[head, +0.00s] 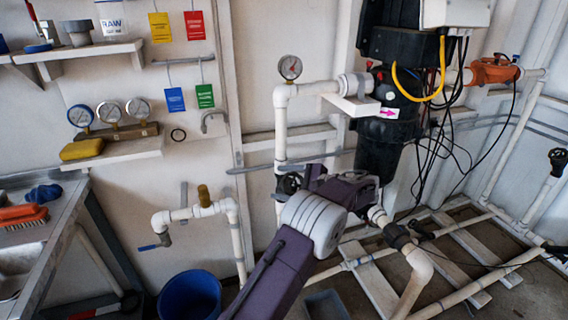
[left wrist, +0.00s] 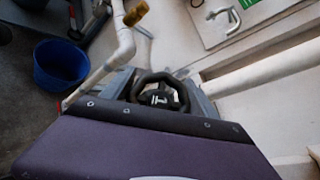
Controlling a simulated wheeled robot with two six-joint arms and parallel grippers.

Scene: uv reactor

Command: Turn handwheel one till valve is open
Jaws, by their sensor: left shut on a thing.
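Handwheel one (head: 289,183) is a black wheel on the white pipe left of the black reactor housing. In the left wrist view the black handwheel (left wrist: 160,79) shows its rim and a white mark like a "1" on its hub. My left gripper (head: 305,178) reaches it from the right, and its body hides part of the wheel. In the left wrist view my left gripper (left wrist: 160,90) has its grey fingers on both sides of the wheel and is shut on it. Whether the valve is open cannot be told. My right gripper is not in view.
A pressure gauge (head: 290,67) sits above on the same pipe. A black reactor housing (head: 385,150) with loose cables stands to the right. White floor pipes (head: 415,285) run in front. A blue bucket (head: 190,296) stands lower left. Another black handwheel (head: 558,158) is at far right.

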